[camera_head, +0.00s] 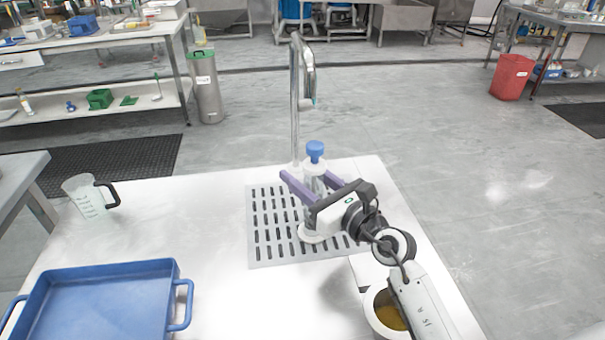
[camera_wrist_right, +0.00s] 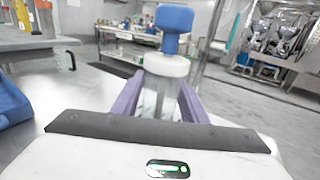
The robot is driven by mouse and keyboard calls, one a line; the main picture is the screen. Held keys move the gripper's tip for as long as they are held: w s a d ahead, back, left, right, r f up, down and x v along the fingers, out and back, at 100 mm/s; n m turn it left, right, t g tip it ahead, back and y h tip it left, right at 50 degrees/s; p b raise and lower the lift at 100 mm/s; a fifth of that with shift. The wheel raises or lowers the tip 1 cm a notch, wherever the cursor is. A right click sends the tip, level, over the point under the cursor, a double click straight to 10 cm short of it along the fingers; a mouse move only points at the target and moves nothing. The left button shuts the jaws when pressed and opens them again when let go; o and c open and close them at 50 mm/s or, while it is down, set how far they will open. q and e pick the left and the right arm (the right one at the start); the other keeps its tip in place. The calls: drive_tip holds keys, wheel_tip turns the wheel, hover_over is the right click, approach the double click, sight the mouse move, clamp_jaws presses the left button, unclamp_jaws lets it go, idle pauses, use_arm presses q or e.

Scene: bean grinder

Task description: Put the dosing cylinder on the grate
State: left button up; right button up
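The dosing cylinder (camera_head: 314,167) is a clear upright tube with a white collar, a blue knob and a white round base (camera_head: 311,234). The base shows over the front part of the slotted metal grate (camera_head: 264,250); I cannot tell whether it rests on it or is slightly above. My right gripper (camera_head: 303,177) has its purple fingers on either side of the tube, shut on it. In the right wrist view the cylinder (camera_wrist_right: 170,66) stands upright between the fingers (camera_wrist_right: 161,95); its lower part is hidden behind the hand. My left gripper is out of view.
A tap (camera_head: 295,110) rises behind the grate. A blue tray (camera_head: 105,295) lies at the front left, and a clear jug (camera_head: 87,198) stands at the left. A round container with yellow-brown contents (camera_head: 390,312) is under my right forearm. The white table is clear between tray and grate.

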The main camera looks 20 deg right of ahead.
drive_tip(key=shift+o, duration=0.7)
approach(321, 189)
drive_tip(key=x, duration=0.4)
drive_tip(key=shift+w+a+b, duration=0.15)
drive_tip(key=shift+w+b, duration=0.15)
drive_tip(key=shift+w, duration=0.05)
drive_tip(key=shift+s+r, duration=0.2)
drive_tip(key=shift+s, duration=0.4)
